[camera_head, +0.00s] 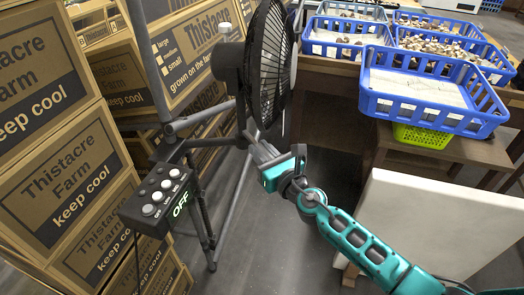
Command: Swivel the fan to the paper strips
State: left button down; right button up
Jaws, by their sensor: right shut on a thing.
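The black fan (270,68) stands upright on a grey tube stand at the upper middle, its round guard seen nearly edge-on. Its motor housing (228,63) is on the left side of the guard. My right gripper (257,148) reaches in from the lower right and is shut at the lower edge of the fan guard; the exact grip point is small and partly hidden. A control box (150,203) with several buttons and a lit "OFF" sign is on the stand. I cannot make out paper strips. My left gripper is not in view.
Stacked Thistacre Farm cartons (50,90) fill the left side, close behind the stand. Blue crates, the nearest one (425,110) pale inside, stand on brown tables at the upper right, some holding mushrooms. A white panel (440,222) is at the lower right. Grey floor shows below the fan.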

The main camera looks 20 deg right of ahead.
grip_shut()
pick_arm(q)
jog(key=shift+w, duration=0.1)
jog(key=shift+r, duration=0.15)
